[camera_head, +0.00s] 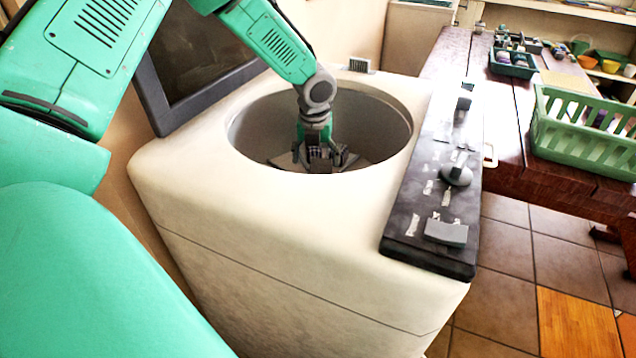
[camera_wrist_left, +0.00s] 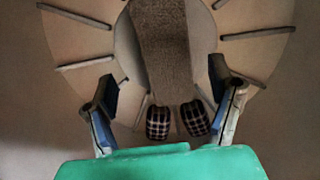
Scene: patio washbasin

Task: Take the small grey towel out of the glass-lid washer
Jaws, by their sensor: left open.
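The glass-lid washer (camera_head: 270,240) is a cream tub with its dark glass lid (camera_head: 200,55) raised at the back left. My left gripper (camera_head: 322,158) reaches down through the round opening and is low inside the drum. In the left wrist view its two fingers (camera_wrist_left: 165,80) are spread apart. A grey-brown, rough-textured strip, apparently the small grey towel (camera_wrist_left: 165,40), lies ahead between the fingers, across the drum's finned disc (camera_wrist_left: 75,60). I cannot tell contact with the fingers. Two dark checked pieces (camera_wrist_left: 177,121) show between the fingers; their nature is unclear. My right gripper is not in view.
The black control panel (camera_head: 440,180) with raised knobs runs along the washer's right side. Beyond it stands a dark wooden table with a green basket (camera_head: 585,140) and a small tray of items (camera_head: 514,62). The drum wall (camera_head: 385,125) surrounds my gripper. Tiled floor lies at the lower right.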

